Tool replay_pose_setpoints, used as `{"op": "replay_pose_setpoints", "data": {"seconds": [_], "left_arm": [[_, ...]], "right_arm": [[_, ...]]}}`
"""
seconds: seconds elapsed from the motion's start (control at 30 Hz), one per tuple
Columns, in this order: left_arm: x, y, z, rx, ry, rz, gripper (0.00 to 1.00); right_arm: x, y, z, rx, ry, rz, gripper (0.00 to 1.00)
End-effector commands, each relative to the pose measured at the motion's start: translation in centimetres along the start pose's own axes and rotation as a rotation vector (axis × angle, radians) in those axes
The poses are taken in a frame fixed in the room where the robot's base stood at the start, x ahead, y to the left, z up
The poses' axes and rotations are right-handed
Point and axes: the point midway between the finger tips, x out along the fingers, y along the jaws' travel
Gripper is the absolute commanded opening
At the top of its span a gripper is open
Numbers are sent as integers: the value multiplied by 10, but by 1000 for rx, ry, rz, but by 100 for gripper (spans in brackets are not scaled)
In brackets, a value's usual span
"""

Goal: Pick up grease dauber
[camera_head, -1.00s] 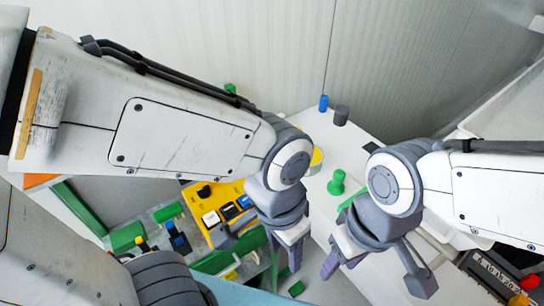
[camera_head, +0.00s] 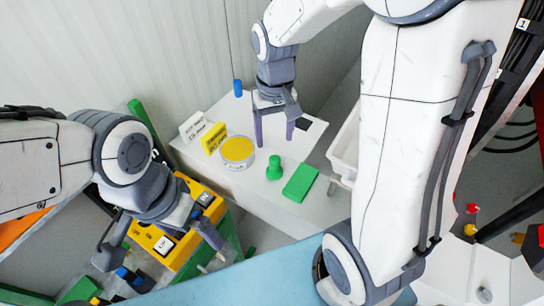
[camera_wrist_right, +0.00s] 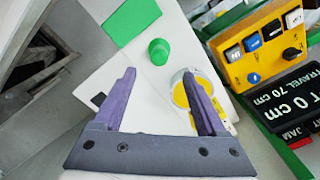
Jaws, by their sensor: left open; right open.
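A green round-topped peg-like piece (camera_head: 275,168), likely the grease dauber, stands on the white table between a yellow-topped tin and a flat green block. It also shows in the right wrist view (camera_wrist_right: 158,51), beyond and between my fingertips. My right gripper (camera_head: 274,137) is open and empty over the white table, behind the green piece in the head view and apart from it. In the right wrist view its two purple fingers (camera_wrist_right: 160,75) are spread. My left gripper (camera_head: 162,256) is open at the lower left, over the yellow control box area.
The yellow-topped tin (camera_head: 237,150) stands left of the green piece, with yellow (camera_head: 213,139) and white (camera_head: 192,126) signs behind it. The flat green block (camera_head: 300,182) lies to its right. A blue cylinder (camera_head: 238,88) stands at the back. A white bin (camera_head: 345,145) is at the right.

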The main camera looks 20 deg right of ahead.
Motion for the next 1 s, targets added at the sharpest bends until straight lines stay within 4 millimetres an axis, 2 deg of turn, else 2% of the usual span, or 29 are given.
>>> {"op": "replay_pose_setpoints", "data": {"seconds": [0.2,0.47,0.7,0.83,1.0], "left_arm": [[-5,0,0,1,0,0,100],[-12,1,0,2,0,0,100],[-23,2,-1,4,0,0,100],[-24,2,-1,5,0,0,100],[-23,2,-1,5,0,0,100]], "right_arm": [[34,1,1,3,-7,1,74],[53,2,1,3,-7,0,74],[87,3,0,3,-7,1,74],[96,3,0,3,-2,0,74],[97,3,-1,3,0,0,74]]}}
